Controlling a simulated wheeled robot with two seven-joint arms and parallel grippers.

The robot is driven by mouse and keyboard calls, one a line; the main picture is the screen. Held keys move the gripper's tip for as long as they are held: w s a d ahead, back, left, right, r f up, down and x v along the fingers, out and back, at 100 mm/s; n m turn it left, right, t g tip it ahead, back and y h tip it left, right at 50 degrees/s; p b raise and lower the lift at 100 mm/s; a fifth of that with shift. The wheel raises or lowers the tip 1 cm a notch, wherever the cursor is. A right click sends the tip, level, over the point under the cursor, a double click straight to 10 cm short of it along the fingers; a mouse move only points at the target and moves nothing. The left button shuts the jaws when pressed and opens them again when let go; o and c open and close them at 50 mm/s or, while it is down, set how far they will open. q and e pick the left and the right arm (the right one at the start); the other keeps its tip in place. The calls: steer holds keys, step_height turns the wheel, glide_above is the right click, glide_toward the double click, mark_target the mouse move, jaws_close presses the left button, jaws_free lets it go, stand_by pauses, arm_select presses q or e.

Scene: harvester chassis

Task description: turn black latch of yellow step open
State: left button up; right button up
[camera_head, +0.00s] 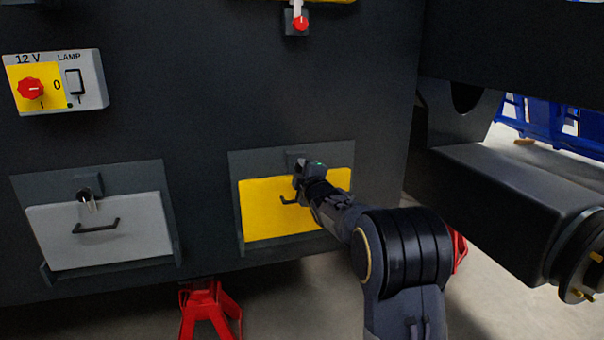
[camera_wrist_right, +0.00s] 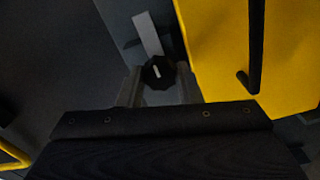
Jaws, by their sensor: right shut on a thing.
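The black latch (camera_wrist_right: 158,72) is a dark knob with a small white mark, between the fingers. My right gripper (camera_wrist_right: 158,84) is shut on the latch at the panel's top edge. In the head view my right gripper (camera_head: 301,172) hides most of the latch. My left gripper is not in view.
A grey step (camera_head: 105,240) with its own latch (camera_head: 86,194) is to the left. A switch box (camera_head: 55,82) is above it. A red-knobbed latch (camera_head: 299,22) is at the top. A black beam (camera_head: 510,195) stands to the right of my right arm. Red stands (camera_head: 209,308) are below.

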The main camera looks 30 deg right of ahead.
steer(key=o, duration=1)
steer(key=shift+c, duration=0.2)
steer(key=p+v, duration=0.1)
steer(key=v, duration=0.6)
steer(key=shift+s, duration=0.4)
steer(key=shift+a, duration=0.1)
